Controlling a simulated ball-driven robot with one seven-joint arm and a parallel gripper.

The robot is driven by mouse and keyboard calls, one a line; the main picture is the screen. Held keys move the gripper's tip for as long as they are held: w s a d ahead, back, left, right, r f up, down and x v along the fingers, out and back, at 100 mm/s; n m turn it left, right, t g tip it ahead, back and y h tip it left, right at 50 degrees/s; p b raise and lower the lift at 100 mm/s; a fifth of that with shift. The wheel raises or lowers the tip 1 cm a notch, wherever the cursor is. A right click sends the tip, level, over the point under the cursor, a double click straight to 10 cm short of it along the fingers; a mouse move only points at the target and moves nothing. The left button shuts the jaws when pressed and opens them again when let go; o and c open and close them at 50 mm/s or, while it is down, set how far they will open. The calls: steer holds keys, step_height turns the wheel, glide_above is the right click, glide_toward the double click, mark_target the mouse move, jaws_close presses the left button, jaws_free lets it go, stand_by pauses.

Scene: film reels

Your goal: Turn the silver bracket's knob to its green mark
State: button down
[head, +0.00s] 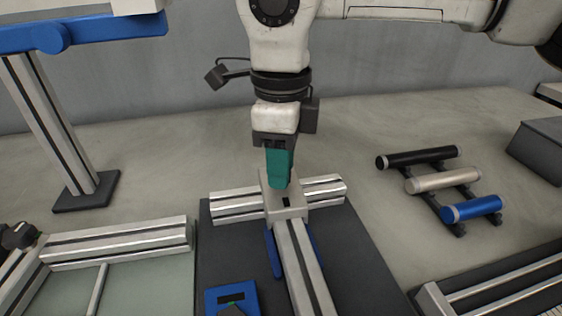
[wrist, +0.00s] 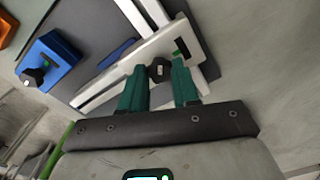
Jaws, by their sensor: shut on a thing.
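The silver bracket (head: 284,207) is a T-shaped metal piece on a dark base plate, below my gripper. It also shows in the wrist view (wrist: 118,68). Its dark knob (wrist: 158,69) sits between the tips of my green fingers in the wrist view. My gripper (head: 279,184) points down and is shut on this knob, which the fingers hide in the head view. A small green mark (wrist: 177,54) shows beside a black slot on the bracket, just right of the knob. I cannot tell which way the knob points.
A blue block (head: 231,300) with its own dark knob stands on the same plate, near the front. Black, silver and blue cylinders (head: 443,180) lie on a rack at right. A framed panel (head: 118,245) is at left, beside a post (head: 55,125).

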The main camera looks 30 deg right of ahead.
steer(key=m, duration=0.5)
steer(key=shift+m+b, duration=0.3)
steer(key=shift+b, duration=0.1)
steer(key=m+b, duration=0.1)
steer(key=m, duration=0.4)
stand_by(0.4)
steer(key=c, duration=0.8)
jaws_free()
steer(key=shift+r, duration=0.1)
step_height(320, 180, up, 11)
steer(key=p, duration=0.2)
steer(key=shift+f, duration=0.2)
